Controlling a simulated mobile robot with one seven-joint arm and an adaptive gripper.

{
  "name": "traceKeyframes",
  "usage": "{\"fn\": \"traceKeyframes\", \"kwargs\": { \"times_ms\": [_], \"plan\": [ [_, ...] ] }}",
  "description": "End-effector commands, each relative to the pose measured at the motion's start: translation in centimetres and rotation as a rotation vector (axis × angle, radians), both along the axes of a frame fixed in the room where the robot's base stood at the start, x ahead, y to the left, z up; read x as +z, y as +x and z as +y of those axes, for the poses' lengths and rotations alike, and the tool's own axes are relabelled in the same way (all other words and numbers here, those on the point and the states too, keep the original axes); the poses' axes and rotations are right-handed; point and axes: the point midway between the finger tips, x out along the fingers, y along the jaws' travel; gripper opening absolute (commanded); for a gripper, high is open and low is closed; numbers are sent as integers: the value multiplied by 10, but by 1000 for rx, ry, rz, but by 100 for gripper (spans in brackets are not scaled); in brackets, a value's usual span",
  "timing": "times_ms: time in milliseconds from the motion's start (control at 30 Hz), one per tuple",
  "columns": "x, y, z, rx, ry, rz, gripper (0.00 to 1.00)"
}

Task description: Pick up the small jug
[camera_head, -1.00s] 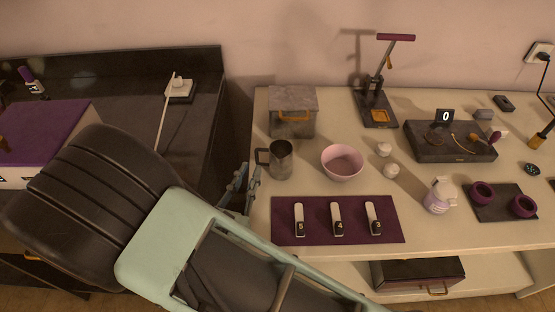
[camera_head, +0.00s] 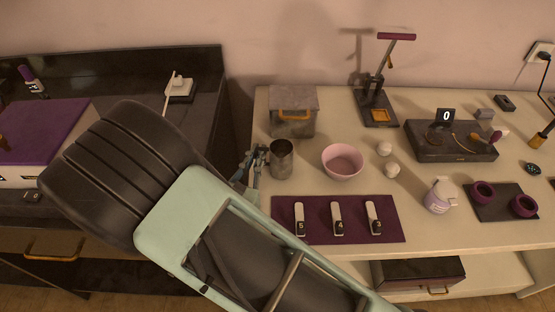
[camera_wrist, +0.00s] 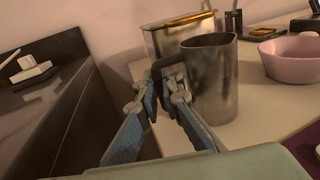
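The small jug (camera_head: 281,160) is a grey metal one standing upright near the left edge of the pale table. In the wrist view the jug (camera_wrist: 211,82) shows large, with its dark handle (camera_wrist: 157,72) toward my gripper. My gripper (camera_wrist: 159,98) is open, its two blue-grey fingers on either side of the handle's line with a gap between them. In the head view my gripper (camera_head: 254,165) is at the jug's left side, over the handle. Whether a finger touches the handle I cannot tell.
A metal box (camera_head: 292,112) with an orange handle stands close behind the jug. A pink bowl (camera_head: 342,161) stands to its right. A purple mat (camera_head: 318,207) with several numbered pieces lies in front. A dark counter (camera_head: 200,128) is to the left, across a gap.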

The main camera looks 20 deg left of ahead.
Motion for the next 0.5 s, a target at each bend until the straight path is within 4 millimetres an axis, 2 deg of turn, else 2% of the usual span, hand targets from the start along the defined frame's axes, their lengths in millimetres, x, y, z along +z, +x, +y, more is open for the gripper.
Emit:
{"fn": "traceKeyframes", "kwargs": {
  "times_ms": [500],
  "plan": [
    [1, 0, 0, 0, 1, -1, 0]
  ]
}}
